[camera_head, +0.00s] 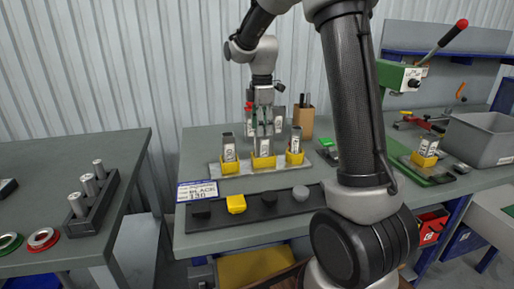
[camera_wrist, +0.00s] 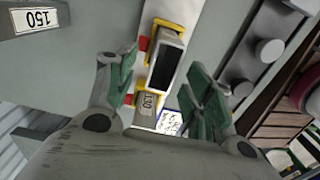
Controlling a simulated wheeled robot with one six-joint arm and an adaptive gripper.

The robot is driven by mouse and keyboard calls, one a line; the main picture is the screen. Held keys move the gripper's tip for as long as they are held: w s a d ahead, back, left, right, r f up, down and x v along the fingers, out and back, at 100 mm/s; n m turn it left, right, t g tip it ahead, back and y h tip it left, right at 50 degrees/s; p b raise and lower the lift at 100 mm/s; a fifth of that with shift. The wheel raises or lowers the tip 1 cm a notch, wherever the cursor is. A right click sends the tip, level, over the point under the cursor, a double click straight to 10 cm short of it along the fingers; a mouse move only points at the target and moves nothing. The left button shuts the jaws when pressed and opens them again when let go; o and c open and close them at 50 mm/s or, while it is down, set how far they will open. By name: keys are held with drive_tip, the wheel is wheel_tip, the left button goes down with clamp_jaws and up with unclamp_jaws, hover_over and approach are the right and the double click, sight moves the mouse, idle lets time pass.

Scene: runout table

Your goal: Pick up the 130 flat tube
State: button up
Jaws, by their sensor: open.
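My gripper (camera_head: 265,124) is open and points down above the middle one of three upright flat tubes (camera_head: 264,148) in yellow holders. In the wrist view, a flat tube with a dark open top (camera_wrist: 168,68) shows between the spread fingers of my gripper (camera_wrist: 160,72). A small label below that top (camera_wrist: 147,100) seems to read 130. I cannot tell whether the fingers touch the tube. The left tube (camera_head: 229,150) and right tube (camera_head: 295,142) stand beside the middle one.
A card reading BLACK 130 (camera_head: 197,191) stands at the front left. A dark strip with black, yellow (camera_head: 236,203) and grey caps lies along the front. A brown pen holder (camera_head: 303,121) is behind. A green press (camera_head: 395,77) and grey bin (camera_head: 482,137) stand right.

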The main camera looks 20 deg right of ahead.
sight(264, 145)
drive_tip(key=f, duration=0.7)
drive_tip(key=shift+s+d+f, duration=0.2)
drive_tip(key=shift+d, duration=0.1)
clamp_jaws()
